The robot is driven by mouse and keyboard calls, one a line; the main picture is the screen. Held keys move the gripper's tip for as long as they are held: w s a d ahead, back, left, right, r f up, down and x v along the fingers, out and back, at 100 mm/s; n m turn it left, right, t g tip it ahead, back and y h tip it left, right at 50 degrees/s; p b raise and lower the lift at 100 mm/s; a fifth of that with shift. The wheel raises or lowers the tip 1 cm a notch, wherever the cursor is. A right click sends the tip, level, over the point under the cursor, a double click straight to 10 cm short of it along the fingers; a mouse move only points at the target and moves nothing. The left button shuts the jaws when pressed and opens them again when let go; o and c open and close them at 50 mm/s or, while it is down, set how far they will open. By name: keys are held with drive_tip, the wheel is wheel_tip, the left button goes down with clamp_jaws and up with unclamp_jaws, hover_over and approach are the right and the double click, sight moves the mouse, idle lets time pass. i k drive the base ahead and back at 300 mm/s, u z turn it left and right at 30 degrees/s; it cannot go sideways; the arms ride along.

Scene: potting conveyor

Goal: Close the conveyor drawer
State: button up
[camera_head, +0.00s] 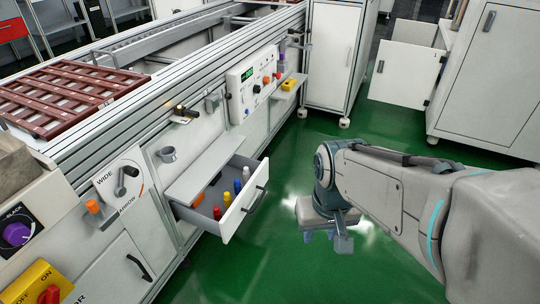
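The conveyor drawer (247,209) stands pulled out from the side of the conveyor (235,57), below a small shelf. It has a light grey front with a dark bar handle (255,200). Red, yellow, blue and white small items and an orange one lie or stand inside it. My gripper (325,236) hangs over the green floor to the right of the drawer front, apart from it.
A control panel (253,84) and a yellow box (289,85) on a ledge sit further along the conveyor side. A white cabinet (333,55) stands behind, and another cabinet (492,80) with an open door (404,73) is at right. Green floor between is clear.

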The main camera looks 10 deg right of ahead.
sight(201, 217)
drive_tip(key=z, duration=0.05)
drive_tip(key=i, duration=0.15)
drive_tip(key=k, duration=1.2)
drive_tip(key=z, duration=0.75)
drive_tip(key=i, duration=0.6)
drive_tip(key=u, duration=0.65)
drive_tip(key=i, duration=1.25)
drive_tip(key=u, duration=0.9)
